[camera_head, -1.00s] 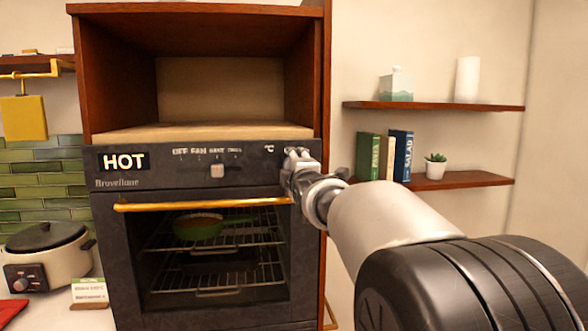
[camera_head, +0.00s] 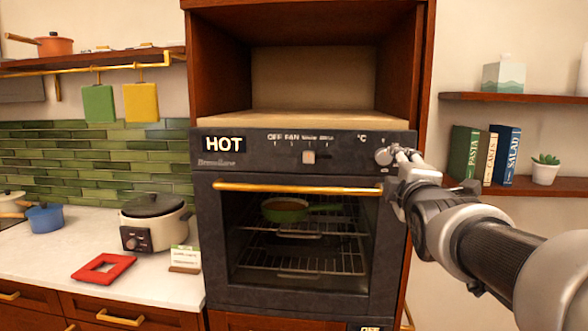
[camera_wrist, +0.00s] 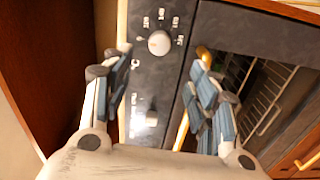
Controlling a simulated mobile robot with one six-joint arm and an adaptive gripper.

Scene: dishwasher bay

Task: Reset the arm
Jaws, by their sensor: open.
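My gripper (camera_head: 400,160) is at the right end of the dark oven's (camera_head: 212,240) control panel, close to the temperature knob (camera_head: 383,156). In the wrist view my gripper (camera_wrist: 164,52) is open and empty, its two blue-padded fingers apart. A round silver knob (camera_wrist: 159,42) shows in the gap between the fingertips; I cannot tell how far off it is. A bright patch (camera_wrist: 150,118) shows lower on the panel. My arm (camera_head: 475,245) reaches in from the lower right.
The oven door is shut behind its gold handle (camera_head: 290,187), and a green pan (camera_head: 286,209) stands inside. A wooden cabinet side (camera_head: 425,70) is next to my gripper. Books (camera_head: 485,155) and a potted plant (camera_head: 545,170) stand on a right shelf. A cooker (camera_head: 155,222) is on the left counter.

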